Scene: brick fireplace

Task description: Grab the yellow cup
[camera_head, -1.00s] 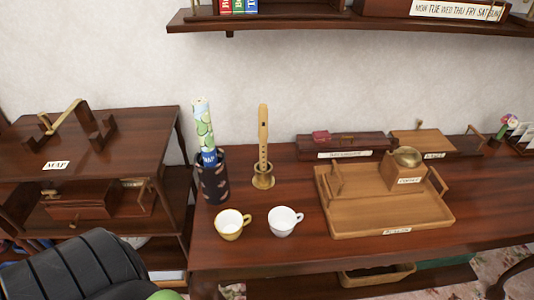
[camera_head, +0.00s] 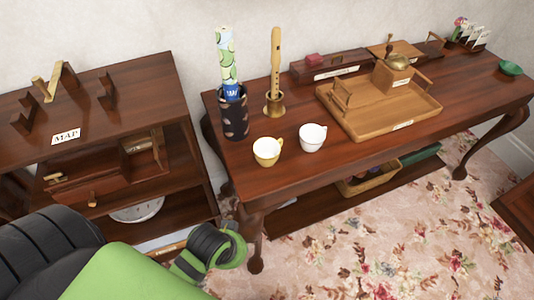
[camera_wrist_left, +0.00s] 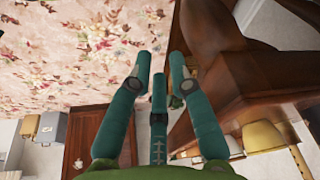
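My right gripper is in neither view.
Behind the cups stand a dark patterned holder (camera_head: 234,120) and a recorder on a stand (camera_head: 275,70). A wooden tray (camera_head: 365,128) with a grinder (camera_head: 393,75) is to the right. A shelf unit (camera_head: 130,95) stands left. Flowered carpet (camera_head: 400,240) lies in front.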

